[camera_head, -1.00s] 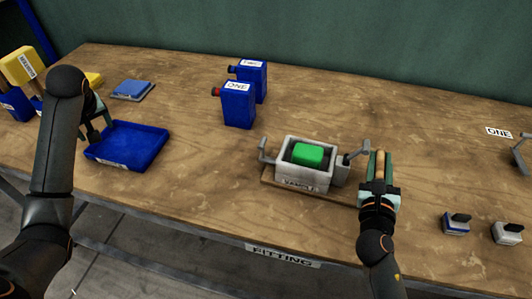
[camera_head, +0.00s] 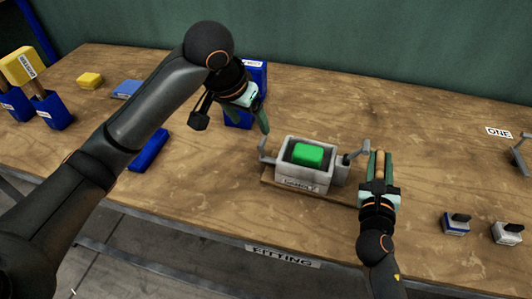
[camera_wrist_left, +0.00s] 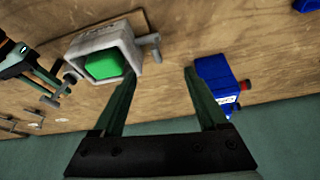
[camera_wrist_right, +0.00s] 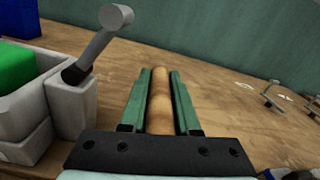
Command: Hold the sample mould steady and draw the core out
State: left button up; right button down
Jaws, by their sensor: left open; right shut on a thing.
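The sample mould (camera_head: 319,181) is an open grey box on a thin wooden board, with a grey handle at each side. A green block (camera_head: 307,154), apparently the core, sits inside it; both also show in the left wrist view, the mould (camera_wrist_left: 133,48) and the block (camera_wrist_left: 103,66). My left gripper (camera_head: 252,119) is open and empty, above the table just left of and behind the mould. Its fingers (camera_wrist_left: 160,74) stand apart in the left wrist view. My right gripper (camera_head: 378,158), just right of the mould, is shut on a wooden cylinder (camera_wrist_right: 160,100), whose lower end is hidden.
A blue tray (camera_head: 149,152) is partly hidden by my left arm. Small black-handled blocks (camera_head: 456,225) and a ONE card (camera_head: 498,132) are at right. Bare table lies behind the mould.

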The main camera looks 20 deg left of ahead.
aim_at(261, 143)
pick_arm(q)
jog(key=x, duration=1.2)
jog(key=shift+s+d, duration=0.2)
jog(key=shift+d, duration=0.05)
grip_shut()
dwell(0.4)
dwell(0.5)
